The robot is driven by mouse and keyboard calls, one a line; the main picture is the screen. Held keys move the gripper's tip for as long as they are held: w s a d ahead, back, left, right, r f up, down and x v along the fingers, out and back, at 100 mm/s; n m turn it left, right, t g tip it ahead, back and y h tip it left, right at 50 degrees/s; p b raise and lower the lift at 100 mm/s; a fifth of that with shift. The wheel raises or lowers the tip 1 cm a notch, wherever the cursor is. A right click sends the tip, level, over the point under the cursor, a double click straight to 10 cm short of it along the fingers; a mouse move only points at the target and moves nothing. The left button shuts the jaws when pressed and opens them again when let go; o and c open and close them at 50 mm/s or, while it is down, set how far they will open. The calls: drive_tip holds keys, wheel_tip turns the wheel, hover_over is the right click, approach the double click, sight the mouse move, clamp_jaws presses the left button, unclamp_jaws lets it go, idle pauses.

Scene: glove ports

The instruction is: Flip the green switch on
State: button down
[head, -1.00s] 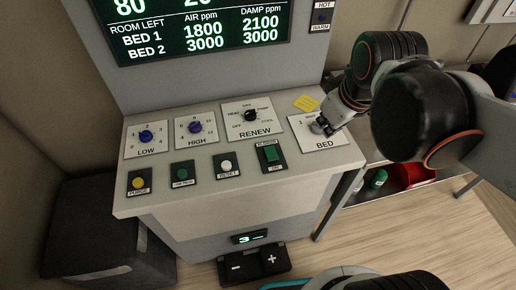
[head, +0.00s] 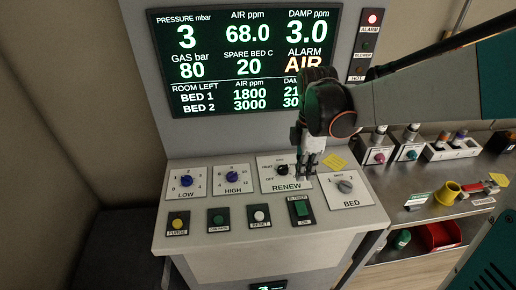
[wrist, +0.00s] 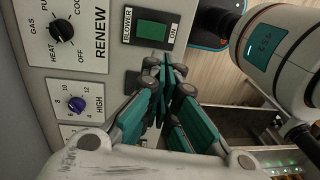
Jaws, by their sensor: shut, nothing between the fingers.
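The green switch (head: 301,209) is a green rocker on a dark plate marked BLOWER and ON, near the front edge of the sloped panel. It also shows in the wrist view (wrist: 152,30), where nothing covers it. Which way the rocker is tipped I cannot tell. My gripper (head: 304,174) is shut and empty, pointing down over the right side of the RENEW plate, behind the switch in the head view. In the wrist view my gripper (wrist: 163,76) has its fingertips below the switch plate in the picture, over a partly hidden dark plate.
The RENEW knob (head: 282,169), BED knob (head: 345,186) and white RESET button (head: 259,216) lie around the switch. The screen (head: 240,60) shows an AIR alarm, and the red ALARM lamp (head: 372,19) is lit. A cluttered bench (head: 440,212) stands at right.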

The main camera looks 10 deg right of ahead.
sight(299, 213)
drive_tip(key=shift+w+a+f, duration=0.15)
drive_tip(key=shift+a, duration=0.05)
idle(0.3)
drive_tip(key=f+b, duration=0.1)
drive_tip(key=f, duration=0.3)
drive_tip(key=s+f+b, duration=0.1)
drive_tip(key=f, duration=0.4)
drive_tip(key=f+b, duration=0.1)
drive_tip(key=f, duration=0.4)
drive_tip(key=shift+s, duration=0.4)
drive_tip(key=shift+b, duration=0.3)
